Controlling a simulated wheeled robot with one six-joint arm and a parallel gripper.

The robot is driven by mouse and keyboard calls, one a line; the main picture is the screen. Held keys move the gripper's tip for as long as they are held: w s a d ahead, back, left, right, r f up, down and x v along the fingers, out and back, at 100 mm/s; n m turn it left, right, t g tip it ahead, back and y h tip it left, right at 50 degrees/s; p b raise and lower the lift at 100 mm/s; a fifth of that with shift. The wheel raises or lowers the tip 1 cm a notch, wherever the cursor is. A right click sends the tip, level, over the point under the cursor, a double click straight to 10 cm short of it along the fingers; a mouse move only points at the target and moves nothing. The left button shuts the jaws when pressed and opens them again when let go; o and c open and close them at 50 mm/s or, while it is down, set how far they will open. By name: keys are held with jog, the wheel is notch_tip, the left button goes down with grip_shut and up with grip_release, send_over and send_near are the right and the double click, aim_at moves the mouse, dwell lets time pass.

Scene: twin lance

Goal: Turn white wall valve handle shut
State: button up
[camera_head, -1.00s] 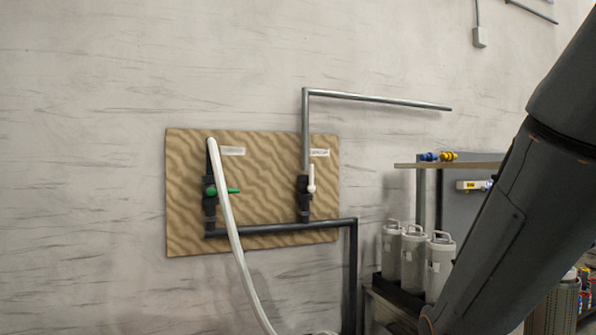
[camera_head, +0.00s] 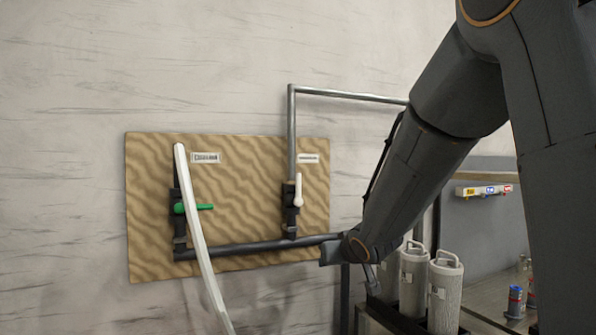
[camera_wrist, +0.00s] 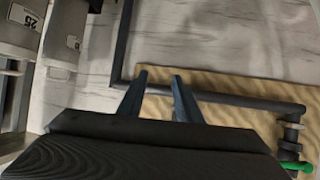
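The white valve handle (camera_head: 298,190) points straight up, in line with its vertical pipe, on the right valve (camera_head: 290,208) of the wavy tan panel (camera_head: 240,200). The left valve has a green handle (camera_head: 205,207) lying level; it also shows at the lower right of the wrist view (camera_wrist: 297,166). In the head view my gripper end is right of and below the white handle, apart from it, by the lower pipe. In the wrist view my gripper (camera_wrist: 159,79) has two fingers apart with nothing between them. The white handle is not visible there.
A white hose (camera_head: 200,240) hangs before the panel's left side. A dark lower pipe (camera_head: 240,247) joins both valves. Grey-white canisters (camera_head: 443,290) stand at the lower right, close to my arm. The wall left of the panel is clear.

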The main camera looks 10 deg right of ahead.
jog(key=w+a+r+n+t+y+p, duration=0.1)
jog(key=w+r+n+t+y, duration=0.3)
jog(key=r, duration=0.9)
jog(key=y+p, duration=0.1)
jog(key=y, duration=0.2)
send_near(300, 179)
jog(key=x, duration=0.4)
jog(key=p+x, duration=0.2)
jog(key=x, duration=0.4)
jog(key=shift+w+a, duration=0.2)
jog(key=shift+w, duration=0.15)
grip_shut()
